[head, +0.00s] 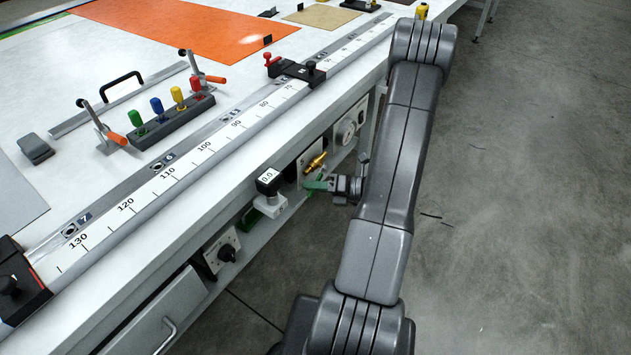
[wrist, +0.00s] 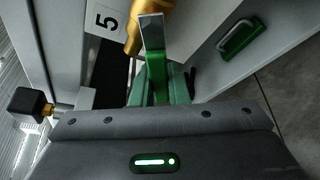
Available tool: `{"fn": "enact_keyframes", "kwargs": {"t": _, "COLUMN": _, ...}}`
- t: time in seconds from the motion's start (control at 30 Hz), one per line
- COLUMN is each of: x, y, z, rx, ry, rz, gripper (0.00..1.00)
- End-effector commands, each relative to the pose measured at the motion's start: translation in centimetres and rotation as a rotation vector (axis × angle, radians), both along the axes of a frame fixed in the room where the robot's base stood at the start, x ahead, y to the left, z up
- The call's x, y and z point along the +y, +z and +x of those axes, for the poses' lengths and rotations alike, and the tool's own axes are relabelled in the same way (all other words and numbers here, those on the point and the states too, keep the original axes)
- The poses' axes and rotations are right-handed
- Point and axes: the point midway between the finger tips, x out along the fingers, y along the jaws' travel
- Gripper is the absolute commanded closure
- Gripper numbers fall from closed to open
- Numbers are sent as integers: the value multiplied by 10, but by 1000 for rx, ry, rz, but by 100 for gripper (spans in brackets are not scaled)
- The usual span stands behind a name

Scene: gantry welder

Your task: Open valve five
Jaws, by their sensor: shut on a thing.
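Valve five is a brass valve (head: 317,162) on the front of the bench; its brass body (wrist: 136,27) is beside a white label with a 5 (wrist: 106,20) in the wrist view. Its lever (wrist: 155,66) has a green grip and a bare metal end, and the green part also shows in the head view (head: 317,184). My gripper (wrist: 158,92) is shut on the lever, its fingers on either side of the green grip. In the head view my gripper (head: 336,187) is partly hidden by my arm. The valve's inside is hidden.
A black-topped readout showing 0.0 (head: 269,182) sticks out left of the valve. A round gauge (head: 345,132) is beyond it, and a black rotary knob (head: 226,253) is lower left. A green handle (wrist: 240,38) is at upper right in the wrist view. Open floor (head: 530,200) lies right.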

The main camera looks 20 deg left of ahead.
Motion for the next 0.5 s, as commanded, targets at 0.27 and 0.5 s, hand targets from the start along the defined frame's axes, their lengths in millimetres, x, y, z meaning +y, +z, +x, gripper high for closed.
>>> {"fn": "enact_keyframes", "kwargs": {"t": 0.27, "x": 0, "y": 2, "z": -1, "rx": 35, "ry": -1, "rz": 14, "gripper": 100}}
{"fn": "enact_keyframes", "kwargs": {"t": 0.5, "x": 0, "y": 2, "z": 0, "rx": 36, "ry": -2, "rz": 14, "gripper": 100}}
